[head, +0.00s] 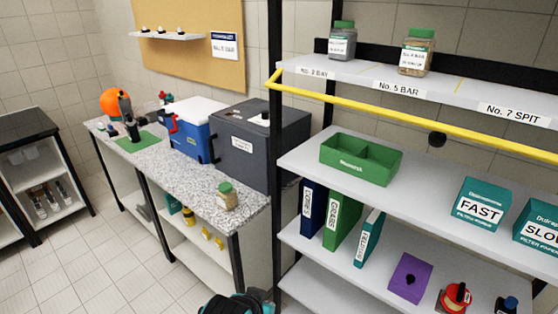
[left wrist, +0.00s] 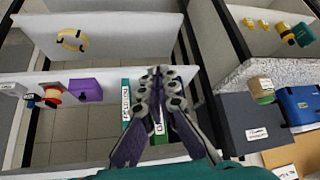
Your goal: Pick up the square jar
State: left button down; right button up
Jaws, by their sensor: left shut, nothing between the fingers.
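Three jars with green lids show in the head view. One jar (head: 227,196) with tan contents stands on the near end of the speckled counter. A grey-filled jar (head: 342,42) and a brown-filled jar (head: 416,52) stand on the top shelf; these two look square-sided. The counter jar's shape is hard to tell. It also shows in the left wrist view (left wrist: 262,89), where the picture is upside down. My left gripper (left wrist: 158,78) is shut and empty, in front of the shelf binders and apart from the jar. My right gripper is not in view.
A dark grey box (head: 262,138) and a blue cooler (head: 196,128) stand behind the counter jar. A yellow rail (head: 400,110) runs along the top shelf's front. A green divided bin (head: 358,160) sits on the shelf below. Floor is open at left.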

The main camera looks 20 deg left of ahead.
aim_at(226, 194)
jog(key=k+j+z, duration=0.1)
jog(key=j, duration=0.3)
jog(key=k+j+z, duration=0.1)
jog(key=j, duration=0.35)
jog(key=k+j+z, duration=0.15)
jog(key=j, duration=0.25)
jog(key=k+j+z, duration=0.1)
jog(key=j, duration=0.3)
